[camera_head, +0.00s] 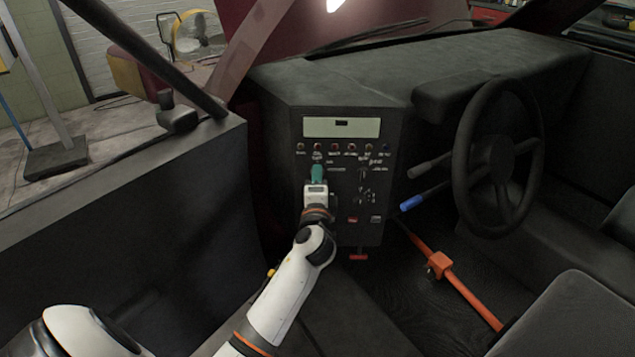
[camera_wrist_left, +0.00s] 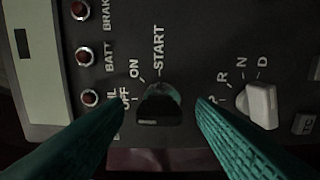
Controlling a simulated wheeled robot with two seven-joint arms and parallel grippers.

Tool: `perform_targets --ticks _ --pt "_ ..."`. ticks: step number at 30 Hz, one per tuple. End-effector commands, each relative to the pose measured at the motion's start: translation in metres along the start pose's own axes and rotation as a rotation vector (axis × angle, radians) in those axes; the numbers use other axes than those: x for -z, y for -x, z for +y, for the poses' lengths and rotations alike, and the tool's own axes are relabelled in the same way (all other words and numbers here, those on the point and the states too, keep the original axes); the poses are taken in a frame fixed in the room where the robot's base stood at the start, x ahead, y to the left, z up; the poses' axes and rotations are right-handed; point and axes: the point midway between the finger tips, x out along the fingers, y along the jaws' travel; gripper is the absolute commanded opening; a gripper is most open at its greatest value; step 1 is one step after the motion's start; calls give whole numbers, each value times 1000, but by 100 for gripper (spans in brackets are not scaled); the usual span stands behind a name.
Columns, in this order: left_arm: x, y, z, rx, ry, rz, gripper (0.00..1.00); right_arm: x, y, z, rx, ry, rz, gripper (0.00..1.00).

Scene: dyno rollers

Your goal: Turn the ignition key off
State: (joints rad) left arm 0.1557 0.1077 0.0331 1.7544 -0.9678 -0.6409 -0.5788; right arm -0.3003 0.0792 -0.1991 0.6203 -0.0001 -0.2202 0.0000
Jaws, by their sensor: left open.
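The ignition key (camera_wrist_left: 158,106) is a dark knob on the black dash panel (camera_head: 345,225). The labels OFF, ON and START curve around its upper left side in the left wrist view. I cannot tell for sure which label it points to. My left gripper (camera_head: 317,174) is at the panel's left part. Its green fingers are open in the left wrist view, with one tip (camera_wrist_left: 120,106) left of the key and the other right of it. A gap shows on both sides. In the head view the gripper hides the key. My right gripper is not in view.
A white gear selector (camera_wrist_left: 262,105) marked R, N, D is right of the key. Red indicator lamps (camera_wrist_left: 83,55) line the panel. A steering wheel (camera_head: 492,157), a blue-tipped lever (camera_head: 411,203) and an orange bar (camera_head: 462,287) are to the right.

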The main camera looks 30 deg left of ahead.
Motion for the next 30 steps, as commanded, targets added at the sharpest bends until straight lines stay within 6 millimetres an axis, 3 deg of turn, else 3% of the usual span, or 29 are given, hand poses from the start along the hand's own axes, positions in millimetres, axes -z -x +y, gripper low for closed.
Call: perform_targets --ticks 15,21,30 --pt "0 98 -2 5 3 0 51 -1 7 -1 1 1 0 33" --pt "0 114 -2 4 2 0 51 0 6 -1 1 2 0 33" --pt "0 115 -1 3 1 0 51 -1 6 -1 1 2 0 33"
